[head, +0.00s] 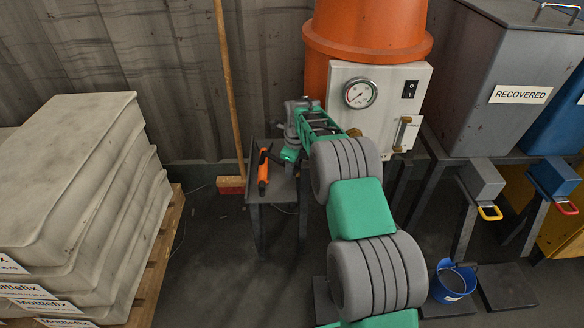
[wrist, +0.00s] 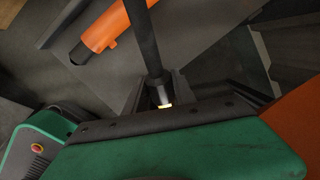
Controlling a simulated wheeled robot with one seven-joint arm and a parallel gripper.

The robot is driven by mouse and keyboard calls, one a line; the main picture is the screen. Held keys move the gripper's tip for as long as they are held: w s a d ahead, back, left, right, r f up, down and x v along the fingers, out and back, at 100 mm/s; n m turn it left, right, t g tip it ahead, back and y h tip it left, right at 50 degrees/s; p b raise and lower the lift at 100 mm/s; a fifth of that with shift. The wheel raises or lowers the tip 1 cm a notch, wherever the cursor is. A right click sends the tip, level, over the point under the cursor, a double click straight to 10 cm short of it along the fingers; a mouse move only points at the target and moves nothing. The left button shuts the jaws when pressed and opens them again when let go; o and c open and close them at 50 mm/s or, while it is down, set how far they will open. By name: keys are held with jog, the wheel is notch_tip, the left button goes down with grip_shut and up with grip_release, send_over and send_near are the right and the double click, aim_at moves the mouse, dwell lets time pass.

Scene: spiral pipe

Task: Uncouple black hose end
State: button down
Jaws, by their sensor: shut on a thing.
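In the wrist view my gripper (wrist: 161,84) is shut on the end of a black hose (wrist: 143,38). The hose runs up from between the fingers to the top edge. I cannot tell whether the end is still joined to a fitting. In the head view my green and grey arm reaches toward the orange machine (head: 368,30) with its pale control panel (head: 386,82).
An orange-and-black tool (head: 263,170) lies on a small dark table (head: 272,196) left of my arm. A broom (head: 231,184) leans on the wall. Stacked sacks (head: 75,180) fill the left. A grey bin (head: 505,80) and blue bucket (head: 453,282) are right.

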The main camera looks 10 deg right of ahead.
jog(key=shift+f, duration=0.5)
jog(key=shift+r, duration=0.1)
jog(key=c, duration=0.9)
grip_release()
jog(key=shift+c, duration=0.2)
jog(key=r+p, duration=0.1)
jog(key=r, duration=0.1)
jog(key=r+p, duration=0.1)
jog(key=r, duration=0.2)
jog(key=s+r+p, duration=0.1)
jog(key=r, duration=0.1)
jog(key=shift+s+d+r, duration=0.1)
jog(key=shift+r, duration=0.2)
